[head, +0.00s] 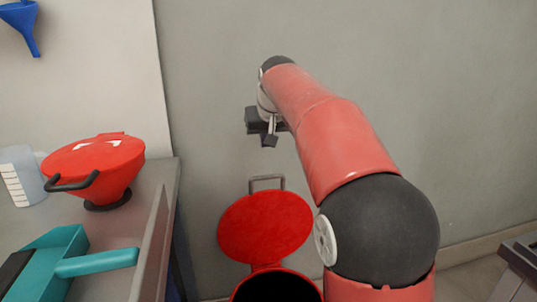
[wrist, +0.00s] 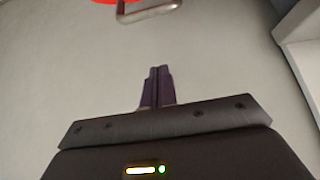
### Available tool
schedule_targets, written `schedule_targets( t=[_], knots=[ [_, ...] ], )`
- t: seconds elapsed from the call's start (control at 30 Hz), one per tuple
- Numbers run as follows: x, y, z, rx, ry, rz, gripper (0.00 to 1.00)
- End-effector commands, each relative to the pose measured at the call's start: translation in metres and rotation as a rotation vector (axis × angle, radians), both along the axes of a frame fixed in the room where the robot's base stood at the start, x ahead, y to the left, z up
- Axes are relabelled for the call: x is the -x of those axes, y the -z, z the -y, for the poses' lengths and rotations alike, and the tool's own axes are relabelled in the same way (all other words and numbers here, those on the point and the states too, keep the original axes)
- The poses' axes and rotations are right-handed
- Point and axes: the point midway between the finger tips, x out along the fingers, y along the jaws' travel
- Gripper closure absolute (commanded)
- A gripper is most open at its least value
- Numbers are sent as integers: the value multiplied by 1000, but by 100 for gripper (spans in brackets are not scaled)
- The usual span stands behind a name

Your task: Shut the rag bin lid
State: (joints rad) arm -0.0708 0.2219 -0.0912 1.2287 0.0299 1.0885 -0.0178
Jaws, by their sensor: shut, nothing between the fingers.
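The rag bin (head: 276,287) is a red, round bin at the bottom of the head view, with a dark, open mouth. Its red round lid (head: 265,227) stands raised at the back of the mouth, with a grey loop handle (head: 267,179) at its top edge. My gripper (head: 270,141) is above the lid's handle in the head view, apart from it, in front of the wall. In the wrist view my gripper's fingers (wrist: 158,86) are together with nothing between them. The handle (wrist: 150,12) and a sliver of the red lid (wrist: 117,1) show at the top of that view.
A workbench (head: 158,213) on the left holds a red lidded container (head: 97,166) with a dark handle, a clear measuring jug (head: 20,176) and a teal dustpan-like tool (head: 95,262). A blue funnel (head: 24,25) hangs above. Another dark surface (head: 521,259) stands at the lower right.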

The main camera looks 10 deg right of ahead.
Motion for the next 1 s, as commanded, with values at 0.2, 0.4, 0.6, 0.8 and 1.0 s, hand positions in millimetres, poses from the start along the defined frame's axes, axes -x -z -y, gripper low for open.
schedule_targets(
  t=[0.2, 0.4, 0.6, 0.8, 1.0],
  knots=[
    [-21, 33, 0, 0, 0, -5, 100],
    [-45, 69, 0, -1, 0, -5, 100],
    [-31, 83, 0, -1, -1, 0, 100],
    [-16, 87, 0, -1, 1, -1, 100],
    [-13, 88, 0, -1, 1, 0, 100]
  ],
)
